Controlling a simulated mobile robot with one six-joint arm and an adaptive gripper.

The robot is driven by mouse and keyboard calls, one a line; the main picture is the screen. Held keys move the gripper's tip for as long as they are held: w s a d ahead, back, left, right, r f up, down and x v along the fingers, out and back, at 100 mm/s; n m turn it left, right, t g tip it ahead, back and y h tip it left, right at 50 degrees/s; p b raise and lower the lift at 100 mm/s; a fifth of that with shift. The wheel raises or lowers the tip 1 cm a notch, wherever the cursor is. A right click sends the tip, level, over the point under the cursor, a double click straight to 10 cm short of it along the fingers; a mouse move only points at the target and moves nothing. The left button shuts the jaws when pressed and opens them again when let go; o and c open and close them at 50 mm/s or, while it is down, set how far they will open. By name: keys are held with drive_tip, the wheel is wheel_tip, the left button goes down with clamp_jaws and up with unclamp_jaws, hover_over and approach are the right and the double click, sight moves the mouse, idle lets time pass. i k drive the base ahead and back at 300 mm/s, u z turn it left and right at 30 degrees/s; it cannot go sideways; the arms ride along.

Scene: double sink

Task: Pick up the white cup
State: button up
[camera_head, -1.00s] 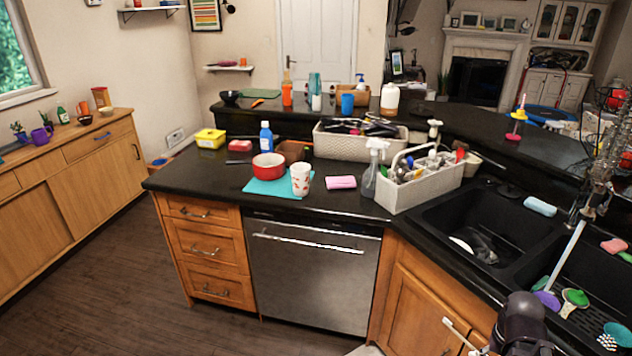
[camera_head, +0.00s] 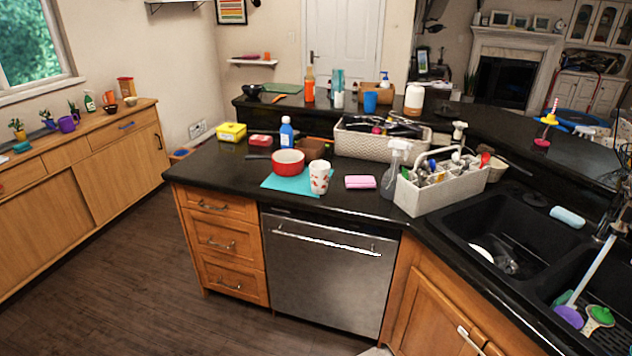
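A white cup with a red pattern (camera_head: 319,177) stands upright on the black counter above the dishwasher. It is at the right side of a teal mat (camera_head: 283,187), close beside a red bowl (camera_head: 288,163). My gripper is not in view.
A pink sponge (camera_head: 360,182) lies right of the cup. A spray bottle (camera_head: 393,170) and a grey caddy (camera_head: 440,192) stand further right, before the black double sink (camera_head: 482,224). A woven basket (camera_head: 368,146) is behind. The counter in front of the cup is clear, and the wooden floor (camera_head: 130,255) is open.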

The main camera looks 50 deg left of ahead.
sight(319, 178)
drive_tip(key=z, duration=0.3)
drive_tip(key=k, duration=1.3)
drive_tip(key=u, duration=1.4)
drive_tip(key=i, duration=0.9)
drive_tip(key=z, duration=0.15)
